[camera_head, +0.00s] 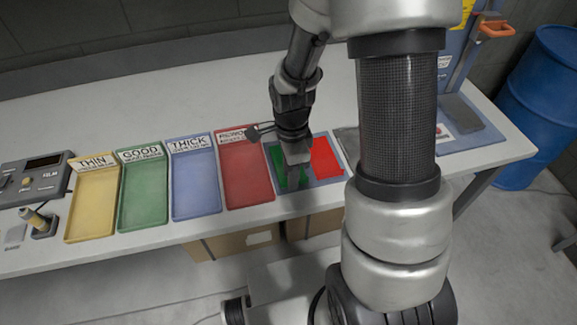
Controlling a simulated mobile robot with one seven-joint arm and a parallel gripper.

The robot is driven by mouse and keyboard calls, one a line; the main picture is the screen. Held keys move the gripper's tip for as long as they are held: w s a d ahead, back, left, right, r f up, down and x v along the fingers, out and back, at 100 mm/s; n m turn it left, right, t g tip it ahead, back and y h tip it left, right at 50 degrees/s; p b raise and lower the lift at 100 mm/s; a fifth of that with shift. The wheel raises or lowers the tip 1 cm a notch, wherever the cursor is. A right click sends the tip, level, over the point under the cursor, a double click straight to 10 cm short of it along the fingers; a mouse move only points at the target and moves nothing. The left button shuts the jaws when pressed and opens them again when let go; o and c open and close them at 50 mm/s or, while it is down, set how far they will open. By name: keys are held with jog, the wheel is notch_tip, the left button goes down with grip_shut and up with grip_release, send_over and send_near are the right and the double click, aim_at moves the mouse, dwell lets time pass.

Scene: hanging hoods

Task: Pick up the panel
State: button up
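A blue-grey board (318,183) lies near the front edge of the table, with a green patch (276,160) on its left and a bright red patch (325,156) on its right. I cannot tell which piece is the panel; a flat grey piece (348,140) also shows just right of the board, partly behind my arm. My gripper (293,172) points down over the green side of the board and hides part of it. I cannot tell whether its fingers touch anything, or whether they are open or shut.
Left of the board stand empty trays: red (249,181), blue (195,192), green (143,200) and yellow (93,207). A gauge box (38,180) sits at the far left. A blue stand (470,128) with an orange handle is at the right. A blue barrel (540,110) stands beyond the table.

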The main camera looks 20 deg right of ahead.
jog(key=shift+f, duration=0.65)
grip_shut()
jog(key=shift+r, duration=0.1)
